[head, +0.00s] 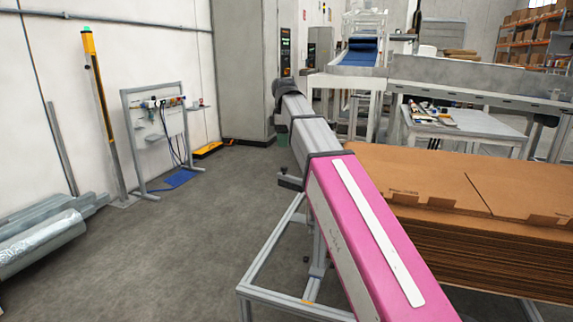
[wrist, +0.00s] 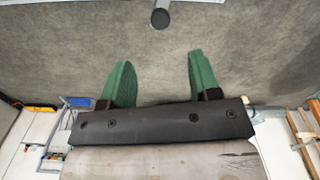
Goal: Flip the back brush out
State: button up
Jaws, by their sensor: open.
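I cannot make out the back brush in either view. My gripper (wrist: 160,75) shows in the wrist view. Its two green fingers stand wide apart on a black mount, with only grey floor between them. It is open and holds nothing.
A flat cardboard stack (head: 480,250) lies at the right. An aluminium frame (head: 262,262) stands low in front. A work table (head: 470,128) and a conveyor (head: 460,92) are behind. A tool stand (head: 158,130) and a yellow post (head: 97,85) are left, with clear floor before them.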

aim_at(284, 167)
notch_tip(284, 167, down, 10)
jog(key=shift+f, duration=0.2)
dwell(0.3)
grip_shut()
jog(key=shift+s+a+n, duration=0.35)
jog(key=shift+s+n, duration=0.1)
jog(key=shift+s, duration=0.15)
jog(key=shift+s+a+n, duration=0.3)
jog(key=shift+s+n, duration=0.2)
jog(key=shift+s, duration=0.15)
jog(key=shift+s+a+n, duration=0.35)
jog(key=shift+s+n, duration=0.1)
jog(key=shift+s, duration=0.15)
